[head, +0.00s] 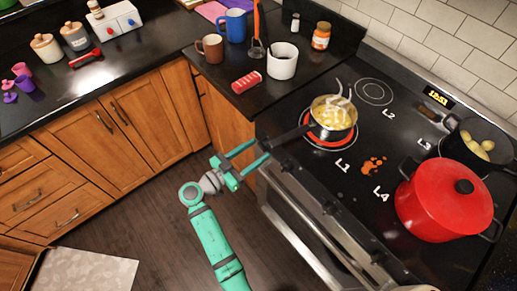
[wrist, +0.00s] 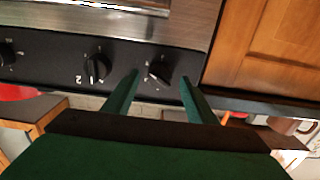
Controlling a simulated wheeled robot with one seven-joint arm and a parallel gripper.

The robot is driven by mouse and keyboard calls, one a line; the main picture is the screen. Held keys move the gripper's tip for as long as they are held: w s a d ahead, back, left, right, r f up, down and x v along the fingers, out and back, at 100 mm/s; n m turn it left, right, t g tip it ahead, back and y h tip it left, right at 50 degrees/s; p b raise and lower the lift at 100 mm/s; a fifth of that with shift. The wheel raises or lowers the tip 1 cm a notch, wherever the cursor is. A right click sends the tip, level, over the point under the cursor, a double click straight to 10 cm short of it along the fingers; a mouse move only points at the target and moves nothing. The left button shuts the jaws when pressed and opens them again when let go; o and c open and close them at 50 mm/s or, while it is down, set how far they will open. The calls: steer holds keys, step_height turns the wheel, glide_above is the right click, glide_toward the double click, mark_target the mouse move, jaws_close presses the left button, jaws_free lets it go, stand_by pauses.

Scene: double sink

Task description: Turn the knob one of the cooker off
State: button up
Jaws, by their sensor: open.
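My gripper (head: 262,149) is open at the left front corner of the cooker (head: 305,218), its fingers pointing at the front panel. In the wrist view my gripper (wrist: 160,79) has a dark knob (wrist: 160,70) showing between its two fingertips. The fingers lie either side of that knob in the picture; I cannot tell whether they touch it. The number beside this knob is not readable. Another knob (wrist: 95,70), marked 2, is to its left. In the head view the burner L1 (head: 335,145) glows red under a steaming pot (head: 333,118) of yellow food.
A large red pot (head: 443,203) stands at the cooker's right, and a dark pan (head: 478,150) behind it. The cooker's handle bar (head: 300,232) runs along its front. The wooden cabinets (head: 150,120) are close on the left. The floor (head: 150,220) around my arm is clear.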

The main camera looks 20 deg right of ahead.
steer(key=shift+x, duration=0.85)
steer(key=c, duration=1.1)
steer(key=shift+o, duration=0.2)
